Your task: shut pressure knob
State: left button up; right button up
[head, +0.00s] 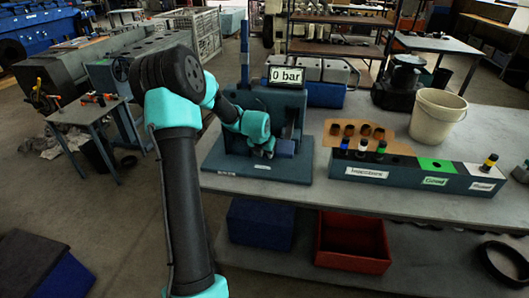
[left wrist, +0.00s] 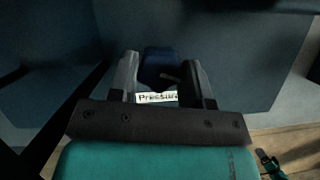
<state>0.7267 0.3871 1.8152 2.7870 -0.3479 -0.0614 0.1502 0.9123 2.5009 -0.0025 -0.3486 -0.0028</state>
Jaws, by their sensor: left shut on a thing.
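The blue test stand (head: 278,98) stands on the grey table with a display (head: 286,75) reading "0 bar". My left gripper (head: 262,151) is low at the front of the stand. In the left wrist view its two fingers (left wrist: 162,82) are shut on a dark blue knob (left wrist: 162,62), one finger on each side. A white label (left wrist: 155,97) reading "Pressure", partly covered, shows between the fingers. In the head view my arm and gripper hide the knob. My right gripper is not seen.
Right of the stand is a long block (head: 410,176) with labelled sections and several injectors. An orange-brown mat (head: 352,131) with small brown parts lies behind it, and a cream bucket (head: 437,118) stands further right. A red bin (head: 352,242) sits on the shelf below.

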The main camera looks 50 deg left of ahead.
pick_arm(q)
jog(key=o, duration=0.9)
